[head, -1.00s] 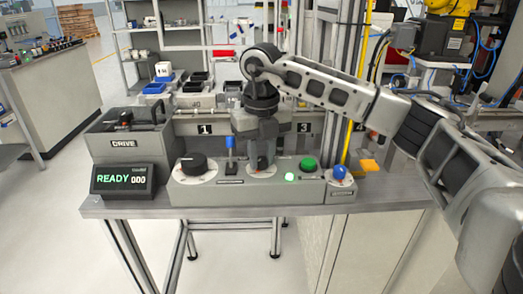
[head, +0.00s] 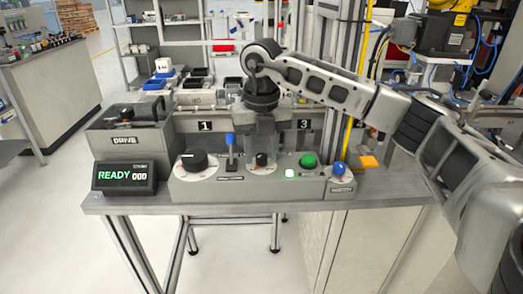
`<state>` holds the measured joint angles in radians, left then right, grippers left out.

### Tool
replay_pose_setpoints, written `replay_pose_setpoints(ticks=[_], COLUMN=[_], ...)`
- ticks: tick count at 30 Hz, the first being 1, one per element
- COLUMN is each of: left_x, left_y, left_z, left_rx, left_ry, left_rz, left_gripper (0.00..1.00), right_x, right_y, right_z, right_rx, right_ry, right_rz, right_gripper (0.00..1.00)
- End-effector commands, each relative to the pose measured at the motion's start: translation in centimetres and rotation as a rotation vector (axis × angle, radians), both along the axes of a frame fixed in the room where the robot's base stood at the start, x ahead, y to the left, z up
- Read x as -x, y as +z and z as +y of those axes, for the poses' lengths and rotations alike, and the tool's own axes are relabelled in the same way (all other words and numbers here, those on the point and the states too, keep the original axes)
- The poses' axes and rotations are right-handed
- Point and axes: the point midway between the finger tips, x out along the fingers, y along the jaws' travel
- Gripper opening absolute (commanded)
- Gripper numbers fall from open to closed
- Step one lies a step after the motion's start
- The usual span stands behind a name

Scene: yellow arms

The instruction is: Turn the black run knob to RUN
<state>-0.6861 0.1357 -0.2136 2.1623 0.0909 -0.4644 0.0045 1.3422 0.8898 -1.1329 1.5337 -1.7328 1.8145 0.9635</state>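A small black knob (head: 262,159) sits on a pale round dial in the middle of the grey control panel (head: 225,190). A larger black knob (head: 194,161) with a white mark sits on a round dial at the panel's left. The dial lettering is too small to read. My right gripper (head: 263,143) points down just above and behind the small knob. Its fingers look parted, with nothing held between them. The display (head: 124,177) reads READY in green with zeros beside it. My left gripper is out of view.
A blue-topped lever (head: 230,146) stands between the two black knobs. A green button (head: 308,161), a lit green lamp (head: 290,174) and a blue knob (head: 340,169) are to the right. A grey DRIVE box (head: 125,140) stands behind the display. The bench's front edge is clear.

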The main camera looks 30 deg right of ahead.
Motion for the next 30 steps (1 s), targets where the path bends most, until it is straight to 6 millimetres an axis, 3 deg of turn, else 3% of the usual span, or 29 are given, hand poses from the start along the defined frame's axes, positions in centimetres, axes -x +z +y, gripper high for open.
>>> replay_pose_setpoints(ticks=[9, 14, 30], left_x=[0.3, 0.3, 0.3], left_y=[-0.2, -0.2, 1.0], left_z=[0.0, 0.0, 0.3], left_rx=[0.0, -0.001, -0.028], left_ry=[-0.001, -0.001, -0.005], left_rz=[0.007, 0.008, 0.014], left_gripper=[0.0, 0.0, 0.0], right_x=[0.1, 0.0, 0.1], right_y=[-0.1, 1.4, 13.8], right_z=[0.0, 0.0, 0.0], right_rx=[0.0, 0.0, 0.001], right_ry=[0.002, 0.003, 0.0], right_rz=[0.005, 0.003, 0.0], right_gripper=[0.45, 0.45, 0.45])
